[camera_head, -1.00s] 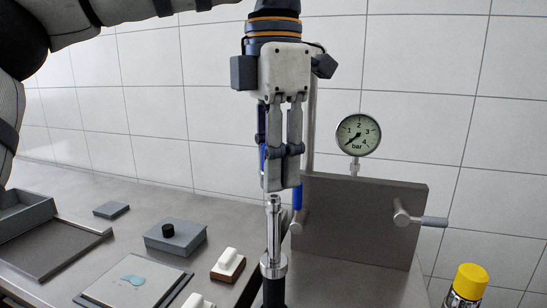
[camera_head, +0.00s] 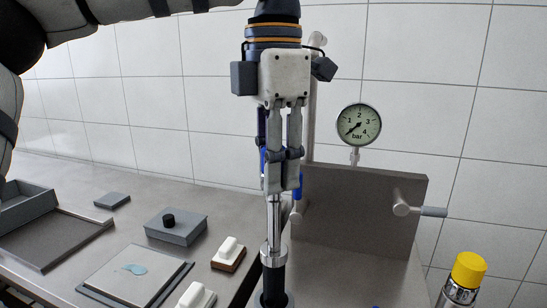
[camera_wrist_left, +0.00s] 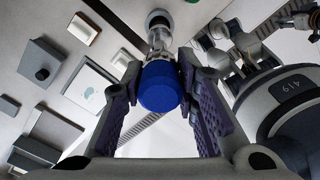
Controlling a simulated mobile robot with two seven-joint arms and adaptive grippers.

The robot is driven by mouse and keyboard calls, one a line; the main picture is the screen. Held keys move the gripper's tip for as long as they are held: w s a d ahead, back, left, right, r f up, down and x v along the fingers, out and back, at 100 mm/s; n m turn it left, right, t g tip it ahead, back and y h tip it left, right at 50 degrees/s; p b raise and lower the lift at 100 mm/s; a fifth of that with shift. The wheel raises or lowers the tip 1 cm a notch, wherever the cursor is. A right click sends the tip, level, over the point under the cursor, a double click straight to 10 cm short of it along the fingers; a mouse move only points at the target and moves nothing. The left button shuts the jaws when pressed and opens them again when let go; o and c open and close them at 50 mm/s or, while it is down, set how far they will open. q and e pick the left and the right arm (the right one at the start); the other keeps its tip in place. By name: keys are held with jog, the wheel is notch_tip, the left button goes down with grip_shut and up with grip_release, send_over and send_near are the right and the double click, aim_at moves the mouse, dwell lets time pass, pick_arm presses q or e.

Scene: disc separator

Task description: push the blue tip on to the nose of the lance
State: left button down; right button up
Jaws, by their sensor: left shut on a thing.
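The lance (camera_head: 273,228) stands upright as a thin silver rod with a metal collar and a dark base. My left gripper (camera_head: 282,188) points straight down over it, and its fingertips cover the lance's upper end. In the left wrist view the left gripper (camera_wrist_left: 165,95) is shut on the blue tip (camera_wrist_left: 158,88), one purple pad at each side. The silver lance (camera_wrist_left: 158,38) shows in line just beyond the tip. The fingers hide the tip in the head view. I cannot tell how far it sits on the nose.
A steel plate (camera_head: 355,220) with a pressure gauge (camera_head: 359,124) stands right of the lance. A yellow-capped can (camera_head: 468,270) is at lower right. A grey box with a black knob (camera_head: 176,227), a brush-like block (camera_head: 229,252) and a flat plate (camera_head: 115,280) lie left.

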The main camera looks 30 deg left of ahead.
pick_arm(q)
jog(key=shift+f, duration=0.1)
jog(key=shift+f, duration=0.8)
jog(key=c, duration=1.2)
grip_release()
jog(key=shift+r, duration=0.15)
